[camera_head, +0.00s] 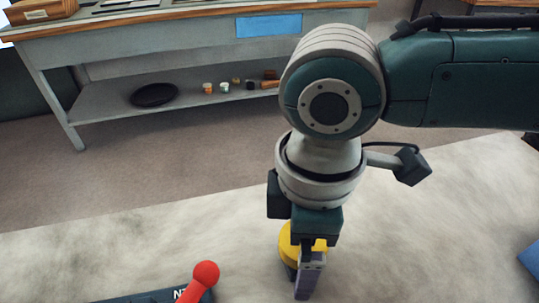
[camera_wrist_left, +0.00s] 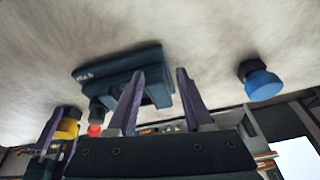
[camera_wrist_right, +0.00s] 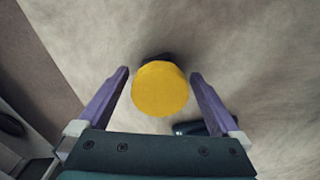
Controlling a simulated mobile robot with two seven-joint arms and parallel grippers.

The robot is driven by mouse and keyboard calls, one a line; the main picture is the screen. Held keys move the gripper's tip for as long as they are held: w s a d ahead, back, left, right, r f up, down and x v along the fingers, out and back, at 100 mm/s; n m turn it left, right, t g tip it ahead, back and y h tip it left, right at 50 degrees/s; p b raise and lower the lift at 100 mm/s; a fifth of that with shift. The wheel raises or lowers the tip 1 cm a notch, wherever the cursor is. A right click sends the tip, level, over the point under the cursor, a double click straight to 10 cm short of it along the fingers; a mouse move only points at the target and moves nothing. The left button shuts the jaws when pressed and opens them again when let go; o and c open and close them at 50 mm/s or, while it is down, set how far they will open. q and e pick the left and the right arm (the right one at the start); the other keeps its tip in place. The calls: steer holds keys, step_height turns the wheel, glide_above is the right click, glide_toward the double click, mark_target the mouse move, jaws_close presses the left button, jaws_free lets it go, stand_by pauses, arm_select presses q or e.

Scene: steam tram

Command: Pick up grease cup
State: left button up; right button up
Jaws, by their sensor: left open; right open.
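A round yellow-topped cup with a dark lower part, which I take to be the grease cup (camera_head: 288,240), stands on the pale mottled surface. My right gripper (camera_wrist_right: 160,73) is open, and in the right wrist view the yellow top (camera_wrist_right: 160,89) lies between its two purple fingers with gaps on both sides. In the head view the gripper partly hides the cup. The left wrist view also shows the yellow part (camera_wrist_left: 67,128) beside the right gripper's fingers. My left gripper (camera_wrist_left: 160,72) is open and empty; it is outside the head view.
A dark lettered device (camera_wrist_left: 120,75) with a red-knobbed lever (camera_head: 205,273) is left of the cup. A dark piece with a blue cap (camera_wrist_left: 263,84) stands apart. Behind is a workbench (camera_head: 180,40); its lower shelf holds a black dish (camera_head: 154,95) and several small items.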

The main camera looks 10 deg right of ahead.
steer(key=shift+f, duration=0.35)
steer(key=shift+c, duration=0.4)
jaws_close()
